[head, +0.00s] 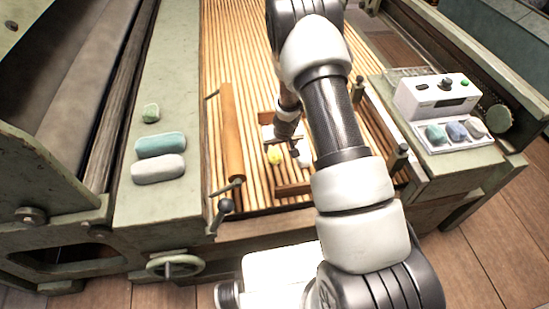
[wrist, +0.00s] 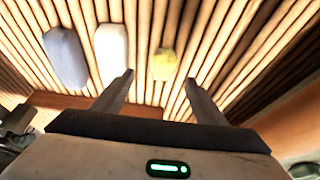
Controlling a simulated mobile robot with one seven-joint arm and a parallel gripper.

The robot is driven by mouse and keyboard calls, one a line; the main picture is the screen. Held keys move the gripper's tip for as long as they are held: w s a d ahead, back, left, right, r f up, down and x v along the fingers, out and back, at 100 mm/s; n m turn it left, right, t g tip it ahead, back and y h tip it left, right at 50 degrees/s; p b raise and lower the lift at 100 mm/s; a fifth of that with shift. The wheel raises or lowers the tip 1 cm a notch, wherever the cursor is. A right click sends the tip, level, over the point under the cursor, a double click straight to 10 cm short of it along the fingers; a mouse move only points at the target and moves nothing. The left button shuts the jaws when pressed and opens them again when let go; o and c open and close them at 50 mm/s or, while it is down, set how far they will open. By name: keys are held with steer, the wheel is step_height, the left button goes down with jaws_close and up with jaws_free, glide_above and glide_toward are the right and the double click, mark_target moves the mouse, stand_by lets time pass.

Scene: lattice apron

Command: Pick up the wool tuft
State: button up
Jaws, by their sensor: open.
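Several soft, wool-like pieces are in view, and the pictures do not single one out as the wool tuft. A small yellow tuft (head: 275,156) lies on the slatted wooden lattice; it also shows in the wrist view (wrist: 164,64), ahead of and between the open fingertips. A white tuft (wrist: 110,45) and a grey-blue tuft (wrist: 65,57) lie left of it in the wrist view. My gripper (wrist: 159,78) is open with nothing between its fingers. In the head view my arm hides part of the lattice around it.
A green side ledge on the left holds a green piece (head: 151,113), a teal piece (head: 160,145) and a pale grey piece (head: 158,168). Wooden rails (head: 231,130) edge the lattice.

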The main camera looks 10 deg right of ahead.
mark_target(275, 153)
steer(key=x, duration=0.3)
steer(key=shift+w+f, duration=0.15)
steer(key=shift+f, duration=0.15)
steer(key=shift+a+b+x, duration=0.2)
steer(key=shift+b+x, duration=0.2)
steer(key=shift+x, duration=0.95)
steer(key=shift+a+b+x, duration=0.2)
steer(key=shift+b+x, duration=0.2)
steer(key=shift+x, duration=0.95)
steer(key=shift+w, duration=0.1)
steer(key=shift+c, duration=0.2)
steer(key=shift+r, duration=0.1)
steer(key=c, duration=1.1)
